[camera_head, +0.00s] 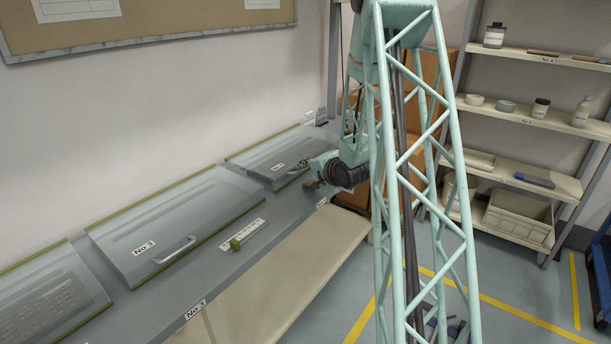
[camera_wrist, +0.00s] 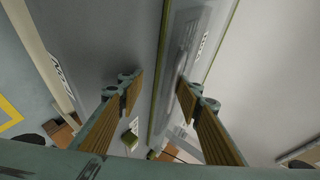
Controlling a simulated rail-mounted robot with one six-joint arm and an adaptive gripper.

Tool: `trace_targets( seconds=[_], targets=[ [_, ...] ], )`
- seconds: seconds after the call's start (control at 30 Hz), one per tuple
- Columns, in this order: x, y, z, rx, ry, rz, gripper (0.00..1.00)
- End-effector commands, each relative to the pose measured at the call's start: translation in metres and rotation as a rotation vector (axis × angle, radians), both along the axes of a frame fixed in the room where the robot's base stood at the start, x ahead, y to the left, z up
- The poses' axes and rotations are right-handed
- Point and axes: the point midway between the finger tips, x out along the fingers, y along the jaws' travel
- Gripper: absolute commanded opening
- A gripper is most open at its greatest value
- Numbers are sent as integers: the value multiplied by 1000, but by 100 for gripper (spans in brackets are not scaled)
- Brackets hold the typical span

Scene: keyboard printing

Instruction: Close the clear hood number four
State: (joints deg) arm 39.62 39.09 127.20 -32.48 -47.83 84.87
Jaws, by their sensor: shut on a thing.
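The clear hood number four (camera_head: 262,158), a see-through cover with a green edge and a "No 4" label, is at the far end of the bench. In the head view it looks low over the bench; any small gap beneath it is hard to tell. My gripper (camera_head: 309,183) is at its front right side. In the wrist view the hood (camera_wrist: 178,30) runs between and past the fingers, its green edge in the gap. The exact contact is hard to see.
Clear hood number three (camera_head: 165,225) lies on the grey bench (camera_head: 200,291) nearer the camera, with another hood (camera_head: 50,305) at lower left. A white strip with a green block (camera_head: 236,243) lies by the front edge. Shelves (camera_head: 520,119) stand at right.

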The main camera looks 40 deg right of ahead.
Motion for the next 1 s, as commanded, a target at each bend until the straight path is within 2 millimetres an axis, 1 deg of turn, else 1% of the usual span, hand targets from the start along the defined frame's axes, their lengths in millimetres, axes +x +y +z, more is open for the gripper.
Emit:
trace_targets(
  seconds=[0.03,0.5,0.77,0.87,1.0],
  targets=[
    [-4,-1,-7,6,13,-6,24],
    [-7,-1,-4,6,11,-8,23],
    [-22,3,4,6,11,-8,23],
    [-31,5,11,5,10,-7,21],
    [-43,8,21,3,6,-4,21]
  ],
)
